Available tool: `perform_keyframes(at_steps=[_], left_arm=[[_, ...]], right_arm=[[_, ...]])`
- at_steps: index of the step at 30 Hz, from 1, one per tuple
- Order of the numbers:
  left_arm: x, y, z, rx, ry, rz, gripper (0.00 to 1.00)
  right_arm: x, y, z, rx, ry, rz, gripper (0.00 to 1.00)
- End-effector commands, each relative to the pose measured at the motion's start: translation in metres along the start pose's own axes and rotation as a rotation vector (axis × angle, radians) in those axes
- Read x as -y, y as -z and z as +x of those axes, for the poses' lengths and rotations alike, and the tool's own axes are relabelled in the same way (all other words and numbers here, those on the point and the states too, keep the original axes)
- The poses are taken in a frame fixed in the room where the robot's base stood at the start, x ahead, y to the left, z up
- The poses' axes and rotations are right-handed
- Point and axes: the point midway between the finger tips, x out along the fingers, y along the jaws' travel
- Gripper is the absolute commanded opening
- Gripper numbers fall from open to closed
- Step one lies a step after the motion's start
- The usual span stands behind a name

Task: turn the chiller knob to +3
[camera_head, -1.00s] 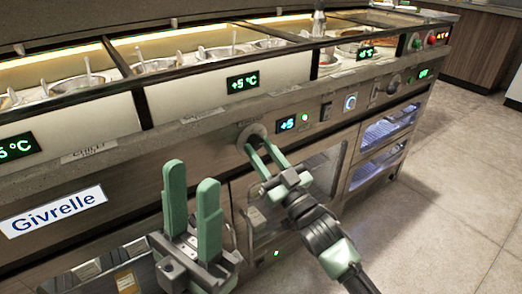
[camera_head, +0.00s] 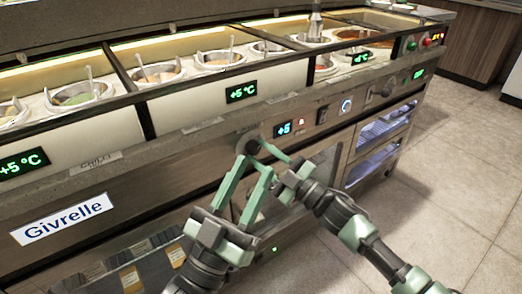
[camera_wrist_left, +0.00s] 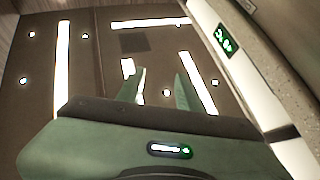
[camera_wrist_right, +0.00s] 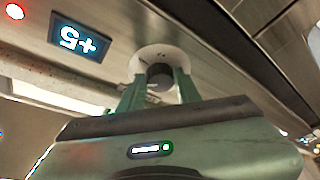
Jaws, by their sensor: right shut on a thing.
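The chiller knob (camera_head: 252,146) is a dark round knob on a pale round dial on the steel front panel; it also shows in the right wrist view (camera_wrist_right: 160,75). My right gripper (camera_wrist_right: 158,82) has its green fingers shut on the knob, one on each side. The display (camera_head: 284,129) beside the knob reads +5; it appears upside down in the right wrist view (camera_wrist_right: 80,40). My left gripper (camera_head: 256,167) is open and empty, its fingertips just below and in front of the knob. The knob's pointer mark is not readable.
A small light (camera_head: 302,122) by the display glows red. A switch (camera_head: 321,114), a lit blue ring button (camera_head: 346,106) and another knob (camera_head: 388,88) sit further right. Sauce wells (camera_head: 80,93) line the counter top. The floor (camera_head: 455,170) at right is clear.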

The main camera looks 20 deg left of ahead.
Motion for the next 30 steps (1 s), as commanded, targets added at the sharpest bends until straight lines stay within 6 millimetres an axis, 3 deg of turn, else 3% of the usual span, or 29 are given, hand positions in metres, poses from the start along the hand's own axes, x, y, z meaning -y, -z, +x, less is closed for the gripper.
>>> perform_keyframes(at_steps=[9,23,24,25,26,30], left_arm=[[0.004,-0.03,-0.002,0.163,0.007,0.007,0.36],[0.004,-0.034,-0.003,0.182,0.008,0.008,0.36],[0.004,-0.034,-0.003,0.182,0.008,0.007,0.36],[0.004,-0.034,-0.003,0.182,0.008,0.007,0.36],[0.004,-0.034,-0.003,0.182,0.008,0.007,0.36],[0.004,-0.034,-0.003,0.182,0.007,0.007,0.36]], right_arm=[[-0.001,-0.001,-0.001,0.002,0.038,-0.09,0.0],[0.0,-0.001,-0.001,0.002,0.042,-0.099,0.0],[0.0,-0.001,-0.001,0.002,0.042,-0.098,0.41],[0.0,-0.001,-0.001,0.002,0.042,-0.098,0.5],[0.0,-0.001,-0.001,0.002,0.042,-0.098,0.55],[-0.001,-0.001,-0.001,0.001,0.042,-0.098,0.55]])
